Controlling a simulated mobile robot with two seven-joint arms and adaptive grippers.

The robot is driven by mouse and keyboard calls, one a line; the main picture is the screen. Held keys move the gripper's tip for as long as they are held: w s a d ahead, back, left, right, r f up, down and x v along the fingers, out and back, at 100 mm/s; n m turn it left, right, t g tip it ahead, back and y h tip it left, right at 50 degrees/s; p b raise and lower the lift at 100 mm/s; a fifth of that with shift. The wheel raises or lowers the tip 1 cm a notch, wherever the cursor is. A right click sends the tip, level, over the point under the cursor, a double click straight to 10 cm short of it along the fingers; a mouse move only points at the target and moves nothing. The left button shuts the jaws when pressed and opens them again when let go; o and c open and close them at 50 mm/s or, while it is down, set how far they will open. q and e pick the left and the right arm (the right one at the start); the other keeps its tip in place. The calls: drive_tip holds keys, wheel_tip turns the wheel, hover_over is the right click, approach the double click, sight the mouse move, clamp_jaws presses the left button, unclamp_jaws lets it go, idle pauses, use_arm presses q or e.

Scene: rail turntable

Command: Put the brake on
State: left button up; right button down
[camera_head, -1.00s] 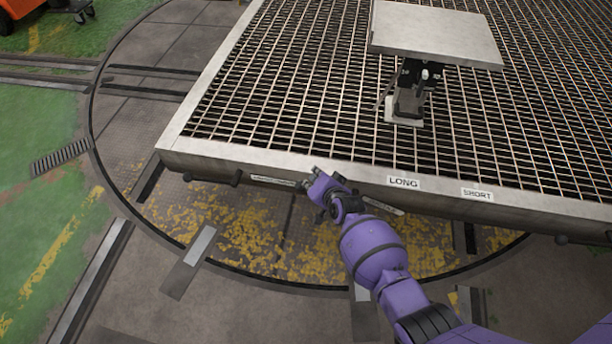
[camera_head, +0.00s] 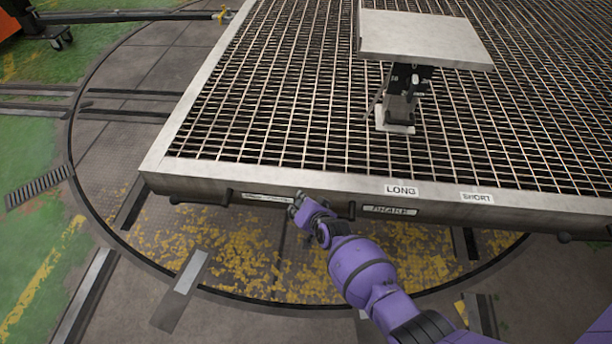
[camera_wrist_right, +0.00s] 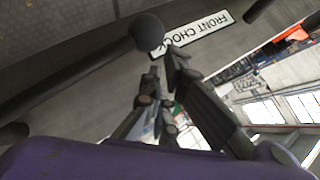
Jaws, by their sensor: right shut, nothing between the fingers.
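The platform's front edge (camera_head: 480,208) carries a BRAKE label (camera_head: 389,210), just right of my right gripper in the head view. A short dark lever end (camera_head: 350,210) sticks out left of that label. My right gripper (camera_head: 294,207) is at the front edge, near another small label (camera_head: 267,198). In the right wrist view its fingers (camera_wrist_right: 165,65) are shut and empty. A dark round knob (camera_wrist_right: 146,32) is close to the fingertips, beside a label reading FRONT CHOCK (camera_wrist_right: 192,34). I cannot tell whether they touch. My left gripper is out of view.
LONG (camera_head: 401,190) and SHORT (camera_head: 477,198) labels sit on the platform's top rim. A pedestal with a flat grey plate (camera_head: 425,38) stands on the grating (camera_head: 270,110). Worn yellow-marked floor (camera_head: 235,250) is below the edge.

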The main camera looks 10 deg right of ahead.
drive_tip(key=shift+w+a+r, duration=0.1)
drive_tip(key=shift+w+r, duration=0.1)
drive_tip(key=shift+w, duration=0.05)
drive_tip(key=s+r+p, duration=0.7)
drive_tip(key=r+p, duration=0.2)
drive_tip(key=r, duration=0.1)
drive_tip(key=shift+s+r, duration=0.2)
drive_tip(key=shift+r, duration=0.2)
idle(0.4)
